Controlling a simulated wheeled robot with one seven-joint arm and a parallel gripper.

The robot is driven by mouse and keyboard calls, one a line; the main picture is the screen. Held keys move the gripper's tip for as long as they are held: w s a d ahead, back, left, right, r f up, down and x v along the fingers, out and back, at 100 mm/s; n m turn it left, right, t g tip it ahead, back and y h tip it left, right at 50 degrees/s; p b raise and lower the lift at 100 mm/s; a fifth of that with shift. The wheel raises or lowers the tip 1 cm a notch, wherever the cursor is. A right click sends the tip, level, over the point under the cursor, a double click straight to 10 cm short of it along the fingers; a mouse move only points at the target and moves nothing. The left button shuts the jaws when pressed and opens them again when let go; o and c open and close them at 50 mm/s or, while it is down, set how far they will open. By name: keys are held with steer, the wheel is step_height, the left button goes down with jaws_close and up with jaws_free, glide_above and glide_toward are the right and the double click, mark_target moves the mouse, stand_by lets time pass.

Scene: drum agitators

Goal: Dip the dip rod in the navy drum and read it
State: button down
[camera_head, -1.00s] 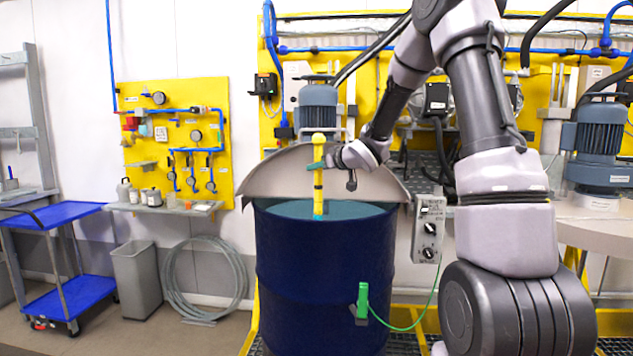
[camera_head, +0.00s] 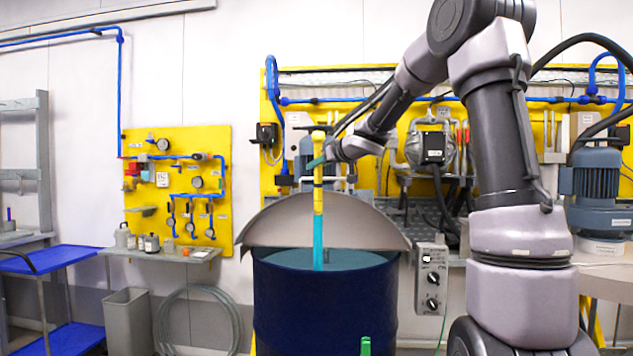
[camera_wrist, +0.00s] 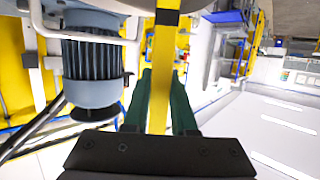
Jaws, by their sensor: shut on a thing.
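The dip rod (camera_head: 318,200) is upright, yellow on top with dark bands and teal-coated along its lower part. Its lower end stands at the teal liquid (camera_head: 290,258) in the navy drum (camera_head: 325,305); whether the tip is still under the surface I cannot tell. In the wrist view, the yellow rod (camera_wrist: 162,85) runs between the green fingers of my gripper (camera_wrist: 163,95).
A grey half lid (camera_head: 285,225) stands raised behind the drum opening. A control box (camera_head: 431,280) hangs right of the drum. A motor (camera_head: 590,185) is at the right. A blue cart (camera_head: 45,262) and a grey bin (camera_head: 128,318) are at the left.

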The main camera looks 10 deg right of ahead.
mark_target(316, 133)
step_height(316, 133, up, 10)
stand_by(0.4)
steer(key=shift+s, duration=0.1)
steer(key=s+a, duration=0.2)
steer(key=s, duration=0.6)
steer(key=s+a, duration=0.3)
steer(key=s, duration=0.5)
steer(key=shift+r, duration=0.45)
steer(key=shift+a, duration=0.1)
steer(key=s+a+f, duration=0.2)
steer(key=s+f, duration=0.4)
steer(key=s, duration=0.1)
steer(key=shift+s+a, duration=0.25)
stand_by(0.5)
